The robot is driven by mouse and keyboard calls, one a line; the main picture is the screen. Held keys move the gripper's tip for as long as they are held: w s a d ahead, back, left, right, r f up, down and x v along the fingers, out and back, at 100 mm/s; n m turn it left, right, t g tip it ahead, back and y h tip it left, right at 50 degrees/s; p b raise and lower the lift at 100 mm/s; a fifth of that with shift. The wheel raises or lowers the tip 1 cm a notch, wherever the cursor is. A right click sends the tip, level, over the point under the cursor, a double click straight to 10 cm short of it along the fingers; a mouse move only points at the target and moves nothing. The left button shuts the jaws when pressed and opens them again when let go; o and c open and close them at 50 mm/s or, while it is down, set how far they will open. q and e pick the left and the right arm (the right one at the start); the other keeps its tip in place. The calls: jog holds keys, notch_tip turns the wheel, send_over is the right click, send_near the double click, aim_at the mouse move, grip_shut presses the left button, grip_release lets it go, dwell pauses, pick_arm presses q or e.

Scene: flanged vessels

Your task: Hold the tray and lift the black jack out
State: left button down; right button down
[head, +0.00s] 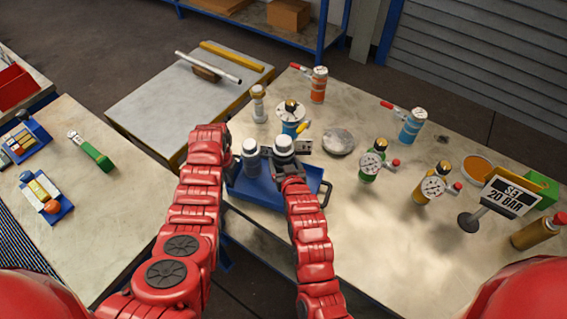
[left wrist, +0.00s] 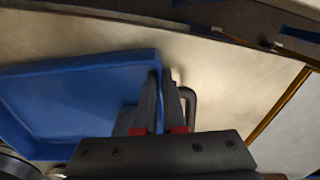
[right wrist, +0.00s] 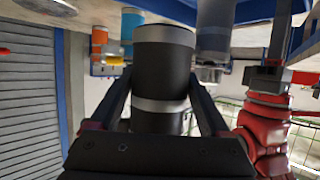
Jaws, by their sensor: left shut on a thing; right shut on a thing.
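The blue tray (head: 262,192) sits near the table's front left edge. My left gripper (head: 229,164) is at its left end; in the left wrist view its fingers (left wrist: 164,98) are shut on the tray's end wall beside the dark handle (left wrist: 190,105). My right gripper (head: 290,166) is above the tray, shut on the black jack (right wrist: 163,65), a dark cylinder with silver bands that stands upright between its fingers. Its pale top (head: 283,145) shows in the head view. A second, similar cylinder (head: 251,152) stands just left of it. Whether the held jack touches the tray is hidden.
Behind the tray stand a silver fitting (head: 259,103), a blue gauge vessel (head: 291,122) and a grey disc (head: 338,141). Green (head: 370,166) and yellow (head: 432,190) gauge vessels stand to the right, near a sign (head: 510,195).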

pick_arm(q)
jog(key=c, duration=0.9)
grip_release()
pick_arm(e)
jog(key=shift+r, duration=0.1)
pick_arm(q)
jog(key=shift+r, duration=0.1)
jog(key=shift+w+r, duration=0.15)
jog(key=shift+r, duration=0.35)
notch_tip(320, 180, up, 11)
jog(key=shift+f, duration=0.1)
